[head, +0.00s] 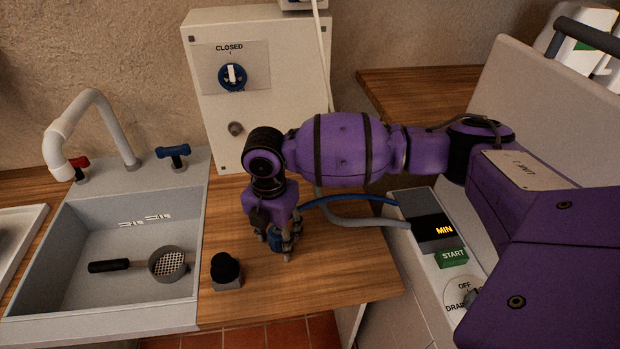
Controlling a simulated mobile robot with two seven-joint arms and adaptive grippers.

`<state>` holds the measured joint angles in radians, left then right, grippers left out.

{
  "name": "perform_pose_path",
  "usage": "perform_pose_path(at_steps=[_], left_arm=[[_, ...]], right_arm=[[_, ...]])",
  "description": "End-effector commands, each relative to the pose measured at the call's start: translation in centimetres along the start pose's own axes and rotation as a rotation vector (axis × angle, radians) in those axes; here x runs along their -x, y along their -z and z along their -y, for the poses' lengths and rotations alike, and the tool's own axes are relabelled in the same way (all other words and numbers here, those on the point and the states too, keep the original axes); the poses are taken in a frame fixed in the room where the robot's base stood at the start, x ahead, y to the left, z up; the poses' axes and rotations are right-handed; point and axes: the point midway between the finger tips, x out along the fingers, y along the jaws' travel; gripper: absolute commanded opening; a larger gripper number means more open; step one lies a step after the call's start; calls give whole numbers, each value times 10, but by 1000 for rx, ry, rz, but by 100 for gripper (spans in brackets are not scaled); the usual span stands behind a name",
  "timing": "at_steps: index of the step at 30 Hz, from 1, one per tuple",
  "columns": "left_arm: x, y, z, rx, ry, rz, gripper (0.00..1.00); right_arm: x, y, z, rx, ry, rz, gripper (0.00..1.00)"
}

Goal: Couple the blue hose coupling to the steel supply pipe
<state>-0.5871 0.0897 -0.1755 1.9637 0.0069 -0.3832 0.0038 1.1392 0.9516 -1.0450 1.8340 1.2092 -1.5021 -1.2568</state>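My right gripper (283,243) points down low over the wooden counter, left of the washer-like unit. The blue hose coupling (275,240) shows partly between and behind its fingers. The fingers are close around it, but I cannot tell whether they are pressed on it. A blue hose (350,197) runs from behind the gripper to the unit at the right. A round grey stub (236,128) sticks out of the white wall box and looks like the end of the steel supply pipe. It is up and to the left of the gripper, apart from the coupling. My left gripper is not in view.
The white wall box (205,110) has a blue dial (232,76) under the word CLOSED. A black knob (226,266) on a grey base stands left of the gripper. The sink (75,235) holds a strainer (168,263). The counter's front right (345,275) is clear.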

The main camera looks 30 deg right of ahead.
Motion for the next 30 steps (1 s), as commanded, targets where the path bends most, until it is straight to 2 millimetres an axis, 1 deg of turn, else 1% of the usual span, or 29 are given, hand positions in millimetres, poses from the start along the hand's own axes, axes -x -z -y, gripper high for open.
perform_pose_path(at_steps=[1,9,11,17,20,23,30], left_arm=[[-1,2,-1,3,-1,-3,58],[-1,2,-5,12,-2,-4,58],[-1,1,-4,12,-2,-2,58],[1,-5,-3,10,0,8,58],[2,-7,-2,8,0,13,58],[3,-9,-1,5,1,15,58],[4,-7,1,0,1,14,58]], right_arm=[[1,0,-1,1,-2,1,44],[2,0,-1,1,-2,2,8],[2,-1,-1,1,-3,2,2],[3,-1,-1,1,-3,3,2],[10,-1,-2,1,-4,4,2],[26,-2,-2,1,-6,5,2],[75,-1,-2,2,-5,5,2]])
